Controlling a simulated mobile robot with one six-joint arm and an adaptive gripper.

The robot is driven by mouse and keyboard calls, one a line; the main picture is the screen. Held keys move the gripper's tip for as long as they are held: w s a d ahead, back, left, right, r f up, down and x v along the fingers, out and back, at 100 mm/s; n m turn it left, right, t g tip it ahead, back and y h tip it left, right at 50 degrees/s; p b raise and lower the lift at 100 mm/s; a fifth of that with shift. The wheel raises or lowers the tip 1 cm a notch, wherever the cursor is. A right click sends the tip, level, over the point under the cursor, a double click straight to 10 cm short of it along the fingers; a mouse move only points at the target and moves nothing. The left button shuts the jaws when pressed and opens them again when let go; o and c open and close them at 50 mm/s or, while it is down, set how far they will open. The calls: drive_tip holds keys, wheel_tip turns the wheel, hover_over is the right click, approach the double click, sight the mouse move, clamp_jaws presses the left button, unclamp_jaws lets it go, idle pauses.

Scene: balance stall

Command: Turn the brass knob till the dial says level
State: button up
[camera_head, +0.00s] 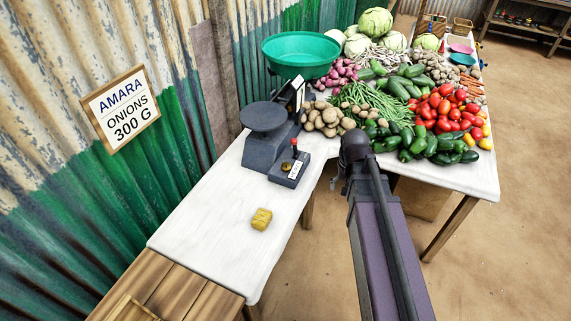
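A dark grey balance scale (268,150) stands on the white table, with a flat round pan (264,117) on its left and a green bowl (300,50) at the back. A small brass knob (286,167) sits on the low box at its front, near a red-topped lever (294,146). An upright panel with a white face (298,94), perhaps the dial, is seen edge-on; its reading cannot be made out. My gripper (338,184) is right of the box, apart from the knob, beyond the table's edge in the picture. My arm mostly hides it, so its opening cannot be told.
Potatoes (326,118), beans, peppers and tomatoes crowd behind and right. A sign reading "AMARA ONIONS 300 G" (121,108) hangs on the corrugated wall at left.

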drive_tip(key=w+a+r+m+p, duration=0.1)
drive_tip(key=w+a+r+m, duration=0.15)
drive_tip(key=w+a, duration=0.9)
drive_tip(key=m+p, duration=0.1)
drive_tip(key=m, duration=0.2)
hover_over(286, 165)
drive_tip(key=shift+f, duration=0.1)
wheel_tip(286, 165, down, 14)
drive_tip(key=b, duration=1.3)
drive_tip(key=shift+r, duration=0.25)
drive_tip(key=c, duration=1.2)
